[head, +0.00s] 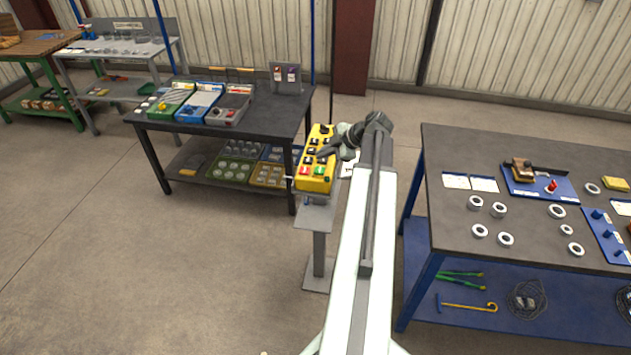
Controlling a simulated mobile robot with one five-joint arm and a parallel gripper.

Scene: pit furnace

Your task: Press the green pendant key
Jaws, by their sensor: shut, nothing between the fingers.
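The yellow pendant box (313,183) with black, red and green keys rests on a grey stand in the middle of the head view. The green key (319,170) is at its near right corner, beside the red key (304,171). My gripper (322,153) is shut and empty. It reaches over the pendant from the right, with its tip over the black keys, farther back than the green key. The green key is in plain view and looks uncovered. I cannot tell whether the tip touches the pendant. My gripper hides part of the pendant's right side.
A dark table (262,104) with green, blue and grey trays stands behind left. A blue-framed table (520,241) with rings and a blue tray stands to the right. The grey stand (318,218) is under the pendant. The floor at front left is clear.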

